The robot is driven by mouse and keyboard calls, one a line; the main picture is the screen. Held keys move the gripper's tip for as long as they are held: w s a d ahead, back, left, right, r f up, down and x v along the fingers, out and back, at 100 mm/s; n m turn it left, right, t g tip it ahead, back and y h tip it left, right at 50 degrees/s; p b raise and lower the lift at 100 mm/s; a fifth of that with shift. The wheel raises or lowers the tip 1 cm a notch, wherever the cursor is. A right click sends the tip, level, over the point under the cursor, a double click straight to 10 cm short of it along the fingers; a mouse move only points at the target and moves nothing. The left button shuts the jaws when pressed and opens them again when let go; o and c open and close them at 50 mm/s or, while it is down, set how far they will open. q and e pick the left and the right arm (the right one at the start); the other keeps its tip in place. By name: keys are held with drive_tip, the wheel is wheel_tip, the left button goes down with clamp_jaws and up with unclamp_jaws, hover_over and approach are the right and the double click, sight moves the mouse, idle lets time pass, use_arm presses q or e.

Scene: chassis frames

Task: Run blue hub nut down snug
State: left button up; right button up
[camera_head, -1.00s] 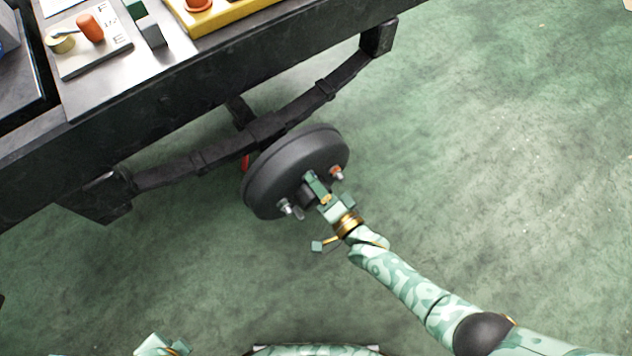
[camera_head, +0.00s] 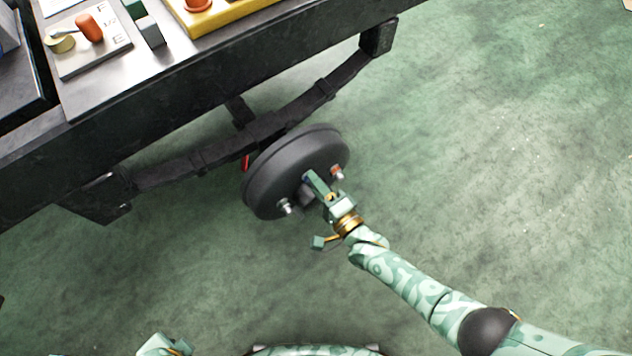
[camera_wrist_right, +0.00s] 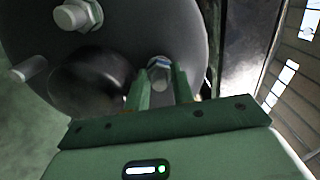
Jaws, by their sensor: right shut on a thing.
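The dark round hub drum (camera_head: 280,180) hangs at the end of the leaf-spring axle. My right gripper (camera_head: 311,181) reaches its face from the lower right. In the right wrist view its two green fingers (camera_wrist_right: 159,84) are shut on the blue hub nut (camera_wrist_right: 160,67), a grey hex nut with a blue band, close to the drum face. The fingers hide its sides, and I cannot tell whether it sits flush. My left gripper (camera_head: 165,346) shows only partly at the bottom left edge; its jaws are unclear.
Another nut on a stud (camera_head: 285,206) sits at the drum's lower left, and a red-marked one (camera_head: 337,172) at its right. A dark round hub centre (camera_wrist_right: 92,80) bulges beside my fingers. The chassis rail (camera_head: 200,90) runs above. The green floor at right is clear.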

drive_tip(key=shift+s+d+f, duration=0.15)
drive_tip(key=shift+f, duration=0.1)
drive_tip(key=o, duration=1)
drive_tip(key=shift+r, duration=0.1)
